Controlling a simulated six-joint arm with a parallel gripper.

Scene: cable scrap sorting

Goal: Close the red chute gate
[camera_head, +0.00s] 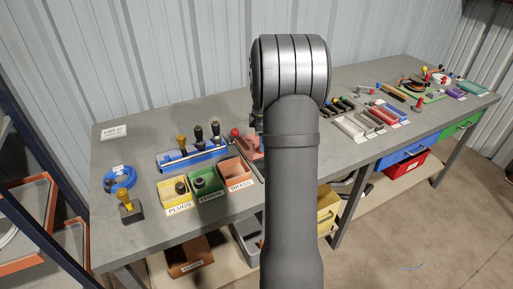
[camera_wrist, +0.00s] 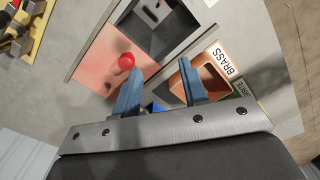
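The red chute gate (camera_wrist: 100,62) is a flat reddish plate between metal rails in the wrist view. A round red knob (camera_wrist: 126,61) stands on it. A dark square chute opening (camera_wrist: 160,25) lies beside the plate, uncovered. In the head view the gate (camera_head: 247,146) is partly hidden behind my arm, and its knob (camera_head: 235,132) shows at the arm's left. My gripper (camera_wrist: 156,70) has two blue fingers spread apart with nothing between them. The left fingertip is close to the knob in the picture; I cannot tell if they touch. The head view hides the fingers.
The orange BRASS bin (camera_head: 236,172) is just beside the gate, with the green bin (camera_head: 207,186) and yellow PLUGS bin (camera_head: 174,190) further left. A blue tool rack (camera_head: 190,152) with upright handled tools stands behind them.

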